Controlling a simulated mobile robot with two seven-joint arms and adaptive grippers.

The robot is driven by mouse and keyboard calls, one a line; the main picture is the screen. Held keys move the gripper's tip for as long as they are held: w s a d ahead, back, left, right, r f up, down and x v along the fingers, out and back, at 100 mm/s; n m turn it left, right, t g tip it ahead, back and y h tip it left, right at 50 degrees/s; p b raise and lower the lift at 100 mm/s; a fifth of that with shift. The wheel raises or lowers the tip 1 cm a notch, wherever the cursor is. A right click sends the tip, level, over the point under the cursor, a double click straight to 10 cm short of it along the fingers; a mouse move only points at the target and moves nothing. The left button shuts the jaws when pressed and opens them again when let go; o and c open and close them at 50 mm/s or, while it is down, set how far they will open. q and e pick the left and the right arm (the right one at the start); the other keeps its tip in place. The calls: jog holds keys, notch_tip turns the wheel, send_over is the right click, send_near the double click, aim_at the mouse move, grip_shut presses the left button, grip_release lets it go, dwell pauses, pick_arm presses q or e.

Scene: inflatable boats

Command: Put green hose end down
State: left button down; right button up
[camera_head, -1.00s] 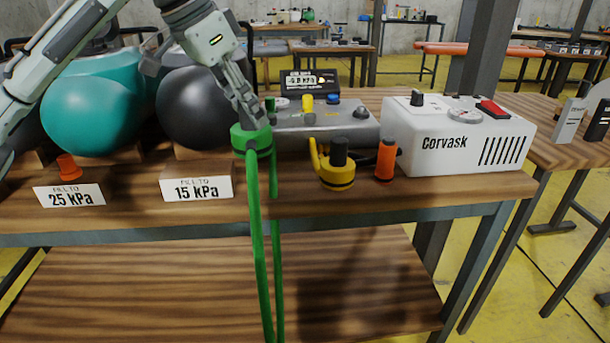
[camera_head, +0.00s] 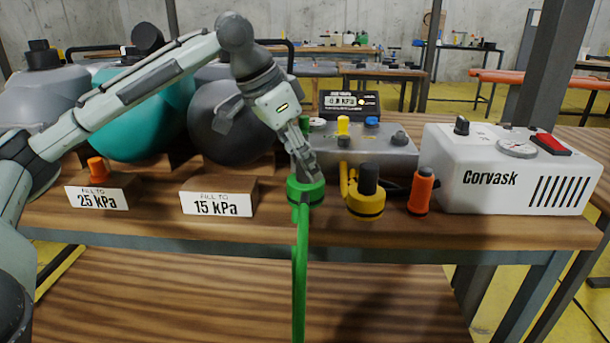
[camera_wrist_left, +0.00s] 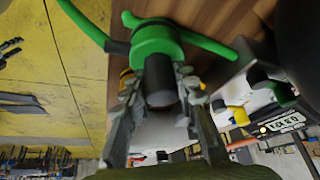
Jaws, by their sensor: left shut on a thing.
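The green hose end (camera_head: 305,192) is a green cap with a dark stem, and its green hose (camera_head: 300,262) hangs over the bench's front edge. My left gripper (camera_head: 307,172) comes from above and is shut on it. In the left wrist view, the fingers (camera_wrist_left: 160,88) close around the dark stem (camera_wrist_left: 160,82), with the green cap (camera_wrist_left: 157,40) beyond. The hose end is upright, low over the bench top (camera_head: 270,222), between the 15 kPa sign and the yellow hose end. I cannot tell whether it touches the wood. My right gripper is not in view.
A yellow hose end (camera_head: 366,205) and an orange fitting (camera_head: 421,192) stand close to the right. The grey control box (camera_head: 375,153) is behind, the white Corvask pump (camera_head: 500,190) further right. The 15 kPa sign (camera_head: 217,204) is left. Bare wood lies left of the hose end.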

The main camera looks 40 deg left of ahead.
pick_arm(q)
jog(key=shift+f, duration=0.85)
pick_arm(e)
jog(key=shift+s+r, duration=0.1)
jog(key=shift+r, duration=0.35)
pick_arm(q)
jog(key=shift+f, duration=0.1)
jog(key=c, duration=1.2)
grip_release()
jog(key=shift+p+v, duration=0.95)
jog(key=shift+v, duration=5.15)
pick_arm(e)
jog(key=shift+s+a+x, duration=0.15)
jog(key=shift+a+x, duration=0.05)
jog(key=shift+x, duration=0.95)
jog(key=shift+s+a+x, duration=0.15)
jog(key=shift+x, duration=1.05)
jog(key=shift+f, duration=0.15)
